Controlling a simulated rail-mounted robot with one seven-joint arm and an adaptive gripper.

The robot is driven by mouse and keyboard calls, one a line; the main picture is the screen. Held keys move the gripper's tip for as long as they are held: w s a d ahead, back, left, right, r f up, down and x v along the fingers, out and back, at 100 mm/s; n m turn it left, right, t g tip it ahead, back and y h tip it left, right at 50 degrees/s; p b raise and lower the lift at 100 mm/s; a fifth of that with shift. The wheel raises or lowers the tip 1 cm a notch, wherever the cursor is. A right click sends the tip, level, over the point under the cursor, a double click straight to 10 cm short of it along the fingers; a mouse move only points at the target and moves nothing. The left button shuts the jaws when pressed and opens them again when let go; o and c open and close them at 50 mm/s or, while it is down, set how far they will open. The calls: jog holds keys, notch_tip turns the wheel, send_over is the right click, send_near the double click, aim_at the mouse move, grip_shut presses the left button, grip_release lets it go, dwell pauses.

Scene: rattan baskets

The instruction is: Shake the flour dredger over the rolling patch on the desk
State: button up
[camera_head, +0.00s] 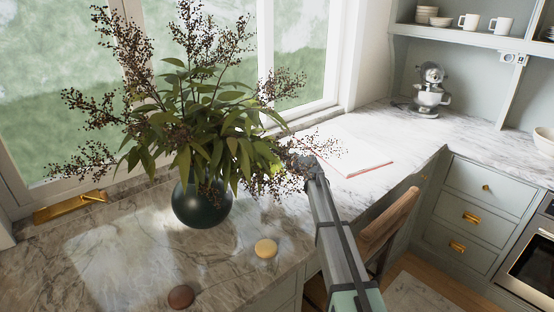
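My gripper (301,164) is at the far end of my arm, over the counter beside the plant's right-hand leaves. Sprigs partly cover it, and I cannot see whether its fingers are open or shut or whether they hold anything. A flat pale sheet with a pinkish-red edge (352,153), perhaps the rolling patch, lies on the marble counter just right of and beyond my gripper. I cannot make out a flour dredger for certain. A small round cream-yellow thing (265,248) and a round brown thing (181,296) are on the near counter.
A dark round vase (202,204) with a wide, leafy plant (205,120) stands left of my gripper. A wooden chair back (388,222) is right of my arm. A stand mixer (430,92) stands in the far corner. The counter right of the sheet is clear.

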jog(key=shift+r+p, duration=0.45)
jog(key=shift+r, duration=0.5)
